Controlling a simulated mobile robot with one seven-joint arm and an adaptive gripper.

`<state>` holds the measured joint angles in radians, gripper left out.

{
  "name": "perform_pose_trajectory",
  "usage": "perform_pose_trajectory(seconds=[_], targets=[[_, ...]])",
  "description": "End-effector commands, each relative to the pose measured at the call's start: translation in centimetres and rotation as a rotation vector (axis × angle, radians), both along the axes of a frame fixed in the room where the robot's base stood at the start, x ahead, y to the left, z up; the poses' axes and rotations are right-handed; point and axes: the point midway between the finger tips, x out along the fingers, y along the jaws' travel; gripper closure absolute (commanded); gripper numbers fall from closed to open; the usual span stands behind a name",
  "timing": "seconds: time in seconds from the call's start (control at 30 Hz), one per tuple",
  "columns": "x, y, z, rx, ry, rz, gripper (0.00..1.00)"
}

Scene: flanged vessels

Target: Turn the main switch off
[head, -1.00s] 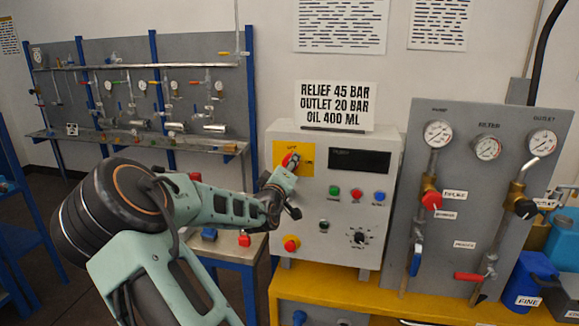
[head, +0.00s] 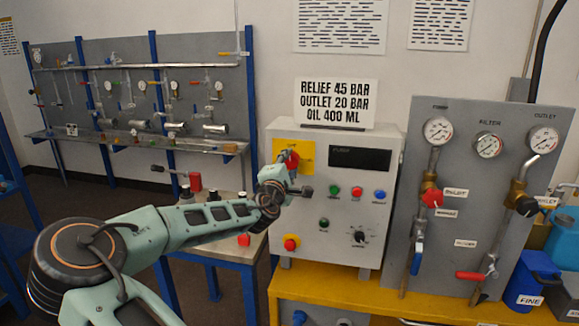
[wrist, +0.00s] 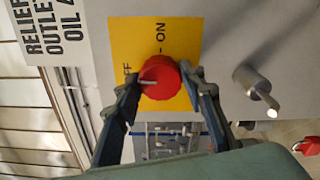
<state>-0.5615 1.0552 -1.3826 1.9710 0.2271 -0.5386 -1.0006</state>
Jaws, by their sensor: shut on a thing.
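The main switch is a red round knob (wrist: 160,78) on a yellow plate (wrist: 185,42) marked ON and OFF. In the wrist view its white mark points left, close to the OFF lettering. My gripper (wrist: 161,86) has one finger on each side of the knob and is shut on it. In the head view the knob (head: 291,158) is partly hidden behind my gripper (head: 287,165), at the upper left of the grey control box (head: 335,225).
A black display (head: 360,159), several buttons and a black dial (head: 359,237) are on the box face. A small metal toggle (wrist: 256,88) sticks out beside the plate in the wrist view. A gauge panel (head: 470,220) stands to the right.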

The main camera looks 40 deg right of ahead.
Motion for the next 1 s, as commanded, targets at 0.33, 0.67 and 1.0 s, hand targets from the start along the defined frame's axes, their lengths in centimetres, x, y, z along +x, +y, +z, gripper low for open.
perform_pose_trajectory(seconds=[0.33, 0.67, 1.0], targets=[[-0.01, 0.01, -0.04, -0.058, 0.069, 0.000, 0.87], [-0.01, 0.00, -0.03, -0.062, 0.074, 0.000, 0.87], [0.00, 0.00, -0.01, -0.062, 0.074, 0.000, 0.45]])
